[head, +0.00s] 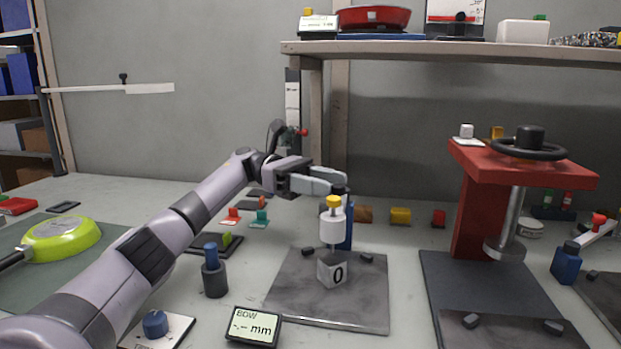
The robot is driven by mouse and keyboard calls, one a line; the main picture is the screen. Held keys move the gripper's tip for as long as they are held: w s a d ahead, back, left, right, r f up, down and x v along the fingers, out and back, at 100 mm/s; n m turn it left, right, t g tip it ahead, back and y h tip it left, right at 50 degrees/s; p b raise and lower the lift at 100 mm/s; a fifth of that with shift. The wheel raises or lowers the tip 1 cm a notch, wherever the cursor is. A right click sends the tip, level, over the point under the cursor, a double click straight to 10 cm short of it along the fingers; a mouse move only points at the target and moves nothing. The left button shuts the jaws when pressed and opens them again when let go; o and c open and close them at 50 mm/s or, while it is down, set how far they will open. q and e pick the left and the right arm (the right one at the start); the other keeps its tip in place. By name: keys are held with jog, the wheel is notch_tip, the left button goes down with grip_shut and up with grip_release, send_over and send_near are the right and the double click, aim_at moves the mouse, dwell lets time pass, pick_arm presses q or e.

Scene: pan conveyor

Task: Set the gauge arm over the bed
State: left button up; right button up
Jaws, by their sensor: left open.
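The gauge (333,229) is a white body with a yellow cap, in front of a blue post (349,228). It appears above the grey bed plate (300,290), in line with a cube marked 0 (333,269); whether its tip touches the cube I cannot tell. My left gripper (338,184) is open, its pale fingers at the dark top of the blue post, just above and behind the yellow cap. The fingers hide most of the gauge arm, and contact is unclear. My right gripper is not in view.
A display (253,326) reads "BOW -.-- mm". A blue-topped dark cylinder (214,272) stands left of the bed, a red press (520,195) right of it. A green pan (61,236) lies at left. Small coloured blocks (400,216) line the back; a shelf (450,51) hangs above.

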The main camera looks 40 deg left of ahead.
pick_arm(q)
jog(key=shift+s+a, duration=0.15)
jog(key=shift+a, duration=0.95)
jog(key=shift+s+a, duration=0.1)
jog(key=shift+a, duration=0.95)
